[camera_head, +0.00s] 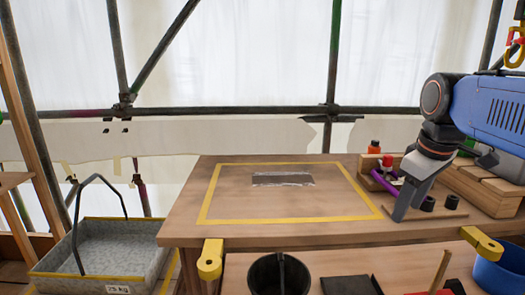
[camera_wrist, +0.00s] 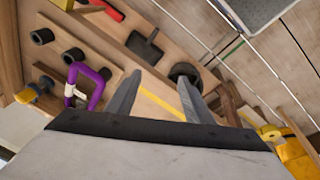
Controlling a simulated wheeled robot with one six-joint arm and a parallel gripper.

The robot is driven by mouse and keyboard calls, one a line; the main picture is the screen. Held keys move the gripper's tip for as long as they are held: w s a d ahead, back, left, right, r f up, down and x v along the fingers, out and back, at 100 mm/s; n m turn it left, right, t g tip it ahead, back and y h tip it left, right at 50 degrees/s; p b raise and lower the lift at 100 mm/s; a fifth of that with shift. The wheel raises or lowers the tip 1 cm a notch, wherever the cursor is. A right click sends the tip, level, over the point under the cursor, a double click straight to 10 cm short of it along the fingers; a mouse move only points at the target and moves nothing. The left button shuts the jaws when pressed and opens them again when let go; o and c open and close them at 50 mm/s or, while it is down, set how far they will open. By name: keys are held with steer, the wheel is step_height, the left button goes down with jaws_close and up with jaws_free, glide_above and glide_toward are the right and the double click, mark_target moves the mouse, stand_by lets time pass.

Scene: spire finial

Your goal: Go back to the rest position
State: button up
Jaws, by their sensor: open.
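My gripper (camera_head: 401,210) hangs at the right side of the wooden table (camera_head: 300,236), pointing down, in the head view. In the wrist view its two fingers are spread apart, with nothing between the tips (camera_wrist: 158,84). A purple-handled item (camera_wrist: 96,98) lies beside the fingers in the wrist view; in the head view it is partly hidden behind my gripper. Short dark cylinders (camera_head: 428,203) stand just right of the gripper, apart from it. I cannot tell how high the fingertips are above the tabletop.
Yellow tape frames a dark grey strip (camera_head: 282,180) on the table; this area is clear. Wooden blocks (camera_head: 478,186) and small bottles stand at the right. Yellow clamps (camera_head: 210,262) grip the front edge. A black bucket (camera_head: 280,274) stands below; a grey tub (camera_head: 100,245) is left.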

steer(key=s+a+f+m+t, duration=0.1)
steer(key=s+a+f+m, duration=0.1)
steer(key=s+f, duration=0.4)
steer(key=s+a+f+m+t, duration=0.1)
steer(key=s+f+m, duration=0.3)
steer(key=f, duration=0.6)
steer(key=shift+s+a+f, duration=0.35)
steer(key=shift+s+a, duration=0.1)
steer(key=shift+s, duration=0.7)
